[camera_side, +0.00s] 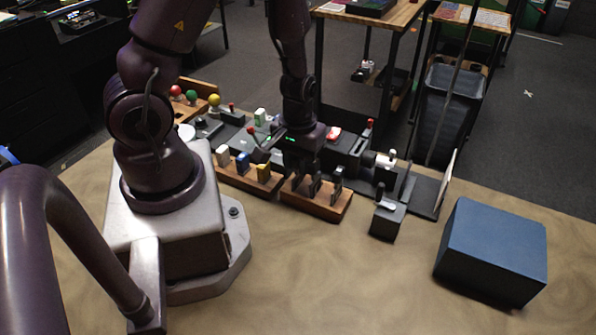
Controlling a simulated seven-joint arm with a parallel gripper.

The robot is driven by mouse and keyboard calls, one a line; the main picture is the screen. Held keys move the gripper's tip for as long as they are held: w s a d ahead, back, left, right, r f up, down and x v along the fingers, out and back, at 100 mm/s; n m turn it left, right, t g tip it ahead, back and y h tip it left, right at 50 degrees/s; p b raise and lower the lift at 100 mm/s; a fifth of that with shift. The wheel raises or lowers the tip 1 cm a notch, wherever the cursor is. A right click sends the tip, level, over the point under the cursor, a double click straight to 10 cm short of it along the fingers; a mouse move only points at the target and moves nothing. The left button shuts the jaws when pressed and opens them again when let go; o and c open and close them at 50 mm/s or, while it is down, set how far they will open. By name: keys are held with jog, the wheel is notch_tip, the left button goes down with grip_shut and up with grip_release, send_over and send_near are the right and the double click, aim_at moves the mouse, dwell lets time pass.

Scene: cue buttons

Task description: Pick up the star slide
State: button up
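A wooden rack (330,212) stands near the middle of the table with several dark upright pieces in it, which look like slides. One dark slide (337,183) stands at the rack's right end. No markings on the slides are readable, so I cannot tell which one is the star slide. My gripper (305,178) points down over the left and middle part of this rack, low among the slides. Its fingers are dark against dark slides, so whether they are open or shut on one is unclear.
A second wooden rack (235,178) holds white, blue and yellow blocks to the left. Behind are coloured ball knobs (214,100) and dark devices with levers. A small black stand (387,222) and an upright panel (447,185) stand right. A blue box (492,250) sits far right.

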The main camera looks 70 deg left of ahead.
jog(key=shift+f, duration=0.45)
grip_shut()
jog(key=shift+r, duration=0.15)
jog(key=shift+r, duration=4.9)
